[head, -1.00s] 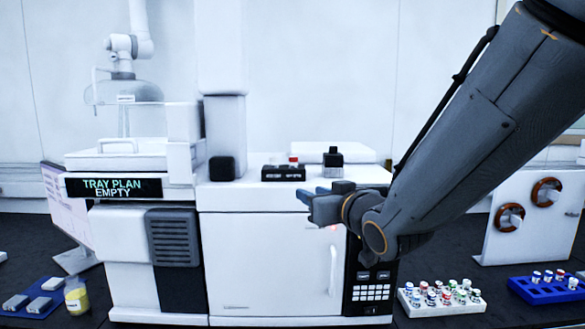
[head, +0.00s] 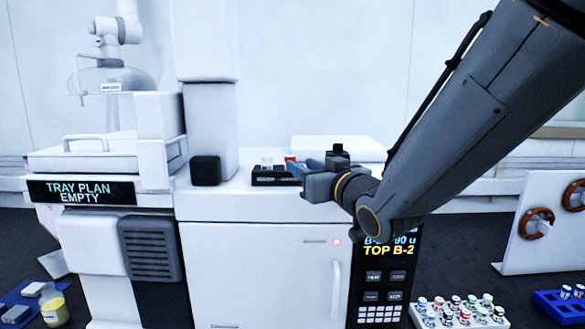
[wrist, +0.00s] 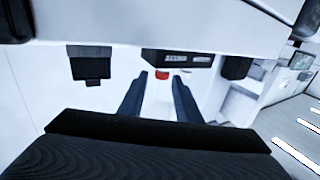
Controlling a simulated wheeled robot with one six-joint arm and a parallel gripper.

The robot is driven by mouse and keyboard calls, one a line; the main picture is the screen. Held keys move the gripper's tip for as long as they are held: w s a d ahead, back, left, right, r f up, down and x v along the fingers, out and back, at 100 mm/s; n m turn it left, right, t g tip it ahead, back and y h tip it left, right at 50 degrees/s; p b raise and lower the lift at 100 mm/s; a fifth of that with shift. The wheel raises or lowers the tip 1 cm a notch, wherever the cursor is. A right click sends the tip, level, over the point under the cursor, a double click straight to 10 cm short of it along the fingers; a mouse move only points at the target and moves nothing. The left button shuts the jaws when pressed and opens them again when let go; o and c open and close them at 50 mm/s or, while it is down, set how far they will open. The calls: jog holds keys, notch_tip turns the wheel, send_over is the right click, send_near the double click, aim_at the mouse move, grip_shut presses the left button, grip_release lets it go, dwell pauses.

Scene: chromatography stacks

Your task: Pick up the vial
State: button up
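A small red-capped vial (head: 291,159) shows at the black holder (head: 262,178) on top of the white machine. My gripper's finger partly covers it in the head view. A pale vial-like piece (head: 267,162) stands further left on the same holder. My gripper (head: 298,170) is open at the holder's right end, pointing left in the head view. In the wrist view its two fingers (wrist: 158,84) are spread, and the red cap (wrist: 162,75) shows between their tips, beyond them. No contact is visible.
A black knobbed piece (head: 338,154) stands just behind my gripper. A white column (head: 210,120) rises left of the holder. A panel reads TOP B-2 (head: 388,251). A white rack of several vials (head: 455,318) and a blue rack (head: 560,305) stand at lower right.

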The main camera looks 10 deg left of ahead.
aim_at(290, 156)
jog(key=p+x, duration=0.2)
jog(key=x, duration=0.1)
jog(key=p+x, duration=0.1)
jog(key=x, duration=0.1)
jog(key=shift+s+a+r, duration=0.15)
jog(key=shift+a+r, duration=0.1)
jog(key=shift+r, duration=0.05)
jog(key=shift+x, duration=0.75)
grip_shut()
